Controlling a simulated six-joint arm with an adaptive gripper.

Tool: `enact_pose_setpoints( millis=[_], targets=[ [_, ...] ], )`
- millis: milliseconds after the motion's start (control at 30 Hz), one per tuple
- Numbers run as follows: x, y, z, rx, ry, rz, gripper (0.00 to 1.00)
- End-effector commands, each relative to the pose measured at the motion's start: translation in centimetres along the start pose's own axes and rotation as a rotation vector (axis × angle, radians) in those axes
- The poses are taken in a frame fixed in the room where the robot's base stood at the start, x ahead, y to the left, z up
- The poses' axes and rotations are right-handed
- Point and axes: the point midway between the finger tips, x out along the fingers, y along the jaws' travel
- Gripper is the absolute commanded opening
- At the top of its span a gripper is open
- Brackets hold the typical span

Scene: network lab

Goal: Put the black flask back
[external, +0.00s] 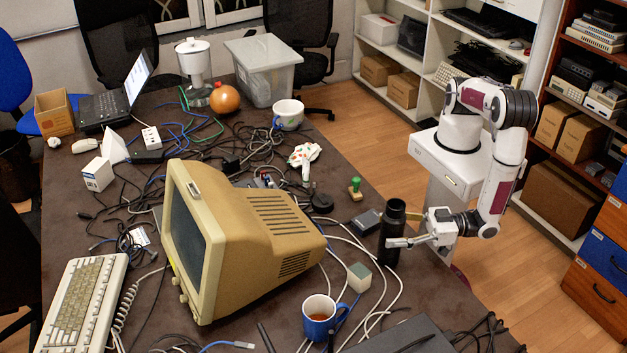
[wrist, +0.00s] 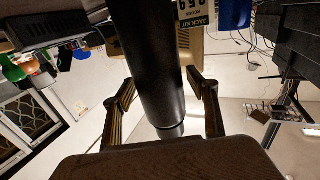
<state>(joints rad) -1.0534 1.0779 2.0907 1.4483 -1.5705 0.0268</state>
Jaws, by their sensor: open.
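The black flask (external: 391,236) stands upright on the dark table near its right edge. My gripper (external: 404,230) is at the flask from the right, level with its middle. In the wrist view the flask (wrist: 150,60) lies between the two open fingers of my gripper (wrist: 165,95). A narrow gap shows beside each finger, so the fingers do not appear closed on it. One finger crosses the front of the flask in the external view. Part of the flask's far side is hidden.
A beige monitor (external: 265,225) stands left of the flask. A blue mug (external: 318,322), a small pale cube (external: 359,276) and loose white cables lie in front-left. A dark flat box (external: 400,338) is at the front. A green-handled stamp (external: 355,187) and black box (external: 367,222) sit behind-left.

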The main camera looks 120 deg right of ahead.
Motion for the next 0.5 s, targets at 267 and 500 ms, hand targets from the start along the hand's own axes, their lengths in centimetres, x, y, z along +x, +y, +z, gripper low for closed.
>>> enact_pose_setpoints(
  millis=[267, 500],
  targets=[
    [-1.0, -0.1, -0.2, -0.001, 0.0, -0.002, 0.58],
    [-3.3, -0.1, -0.2, 0.0, 0.0, -0.003, 0.58]
  ],
)
